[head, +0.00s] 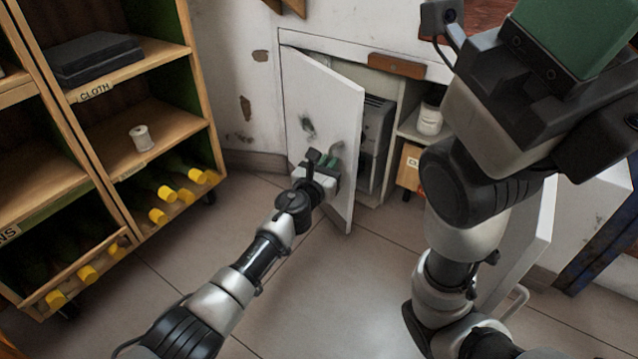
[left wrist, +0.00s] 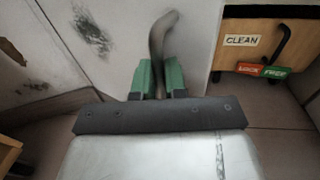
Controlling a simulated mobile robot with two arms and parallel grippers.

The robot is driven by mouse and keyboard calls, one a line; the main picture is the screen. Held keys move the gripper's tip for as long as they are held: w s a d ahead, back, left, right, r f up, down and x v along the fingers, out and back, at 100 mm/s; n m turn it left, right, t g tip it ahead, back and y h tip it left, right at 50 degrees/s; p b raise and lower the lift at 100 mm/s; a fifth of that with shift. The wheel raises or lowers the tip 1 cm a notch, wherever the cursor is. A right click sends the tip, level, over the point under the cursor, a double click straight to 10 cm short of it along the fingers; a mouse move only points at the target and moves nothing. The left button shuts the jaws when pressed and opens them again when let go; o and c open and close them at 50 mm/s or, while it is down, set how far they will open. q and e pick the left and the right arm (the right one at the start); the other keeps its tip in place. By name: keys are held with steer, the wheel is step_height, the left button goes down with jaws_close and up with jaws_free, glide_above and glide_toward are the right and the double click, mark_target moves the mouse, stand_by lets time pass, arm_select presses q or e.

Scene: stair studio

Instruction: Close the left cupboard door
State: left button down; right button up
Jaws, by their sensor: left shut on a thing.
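The left cupboard door (head: 325,110) is a white, scuffed panel standing partly open, its free edge swung out into the room. My left gripper (head: 322,165) is at the door's front face, shut on its handle. In the left wrist view the dark curved door handle (left wrist: 158,45) stands between the green fingers (left wrist: 158,80), with the white door panel (left wrist: 110,60) behind it. My right gripper (head: 580,40) is raised close to the head camera at the upper right; its fingertips are not clear.
The cupboard holds a grey machine (head: 376,130), a white pot (head: 430,118) and a wooden box (head: 409,165). The right cupboard door (head: 522,245) stands open, partly behind my right arm. A wooden shelf (head: 150,150) with bottles is at left. Bare floor lies between.

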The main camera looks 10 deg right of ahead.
arm_select(q)
steer(key=shift+s+d, duration=0.1)
steer(key=shift+d, duration=0.5)
steer(key=c, duration=1.2)
jaws_free()
steer(key=shift+a, duration=0.1)
